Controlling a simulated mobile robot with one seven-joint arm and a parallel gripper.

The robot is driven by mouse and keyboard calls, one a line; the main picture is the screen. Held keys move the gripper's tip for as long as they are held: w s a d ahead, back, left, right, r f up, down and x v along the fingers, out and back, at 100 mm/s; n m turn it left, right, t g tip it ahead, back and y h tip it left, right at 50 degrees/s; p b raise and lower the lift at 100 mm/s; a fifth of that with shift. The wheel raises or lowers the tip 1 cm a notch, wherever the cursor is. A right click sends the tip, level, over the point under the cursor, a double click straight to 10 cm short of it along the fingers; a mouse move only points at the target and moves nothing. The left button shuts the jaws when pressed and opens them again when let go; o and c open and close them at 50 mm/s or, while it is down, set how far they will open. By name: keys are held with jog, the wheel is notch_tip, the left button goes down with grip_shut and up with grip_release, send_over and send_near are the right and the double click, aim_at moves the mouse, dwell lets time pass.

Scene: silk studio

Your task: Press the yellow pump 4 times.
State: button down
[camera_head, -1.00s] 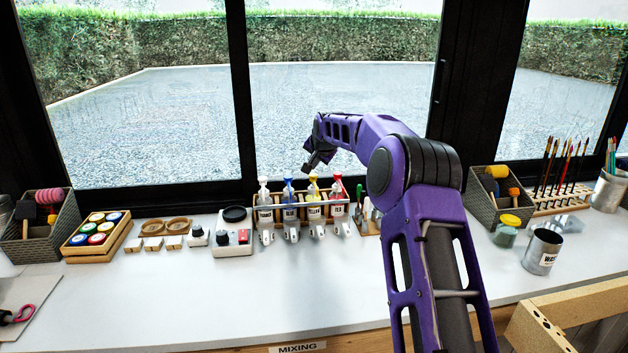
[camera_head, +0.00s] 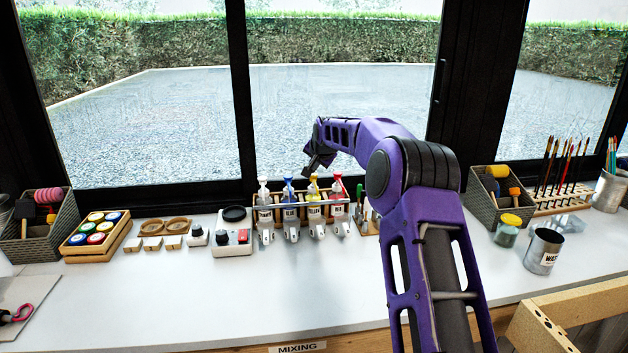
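The yellow pump (camera_head: 313,183) tops a bottle with a yellow band, third from the left in a wooden rack (camera_head: 248,209) on the white table. A white pump (camera_head: 263,186) and a blue pump (camera_head: 287,187) stand to its left, and a red pump (camera_head: 337,187) to its right. My gripper (camera_head: 308,171) points down just above the yellow pump's head, seen small and dark. I cannot tell if it touches the pump, or whether its fingers are open or shut.
A small device with a black disc (camera_head: 234,214) and a tray of paint pots (camera_head: 97,236) stand to the left. The table's front middle (camera_head: 220,300) is clear. A window is behind.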

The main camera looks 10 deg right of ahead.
aim_at(314, 176)
jog(key=shift+f+b, duration=0.4)
jog(key=shift+f, duration=0.35)
dwell(0.3)
jog(key=shift+r, duration=0.1)
jog(key=shift+r+p, duration=1.05)
jog(key=shift+r, duration=0.25)
notch_tip(314, 176, up, 6)
jog(key=p, duration=0.5)
jog(key=shift+d, duration=0.15)
dwell(1.9)
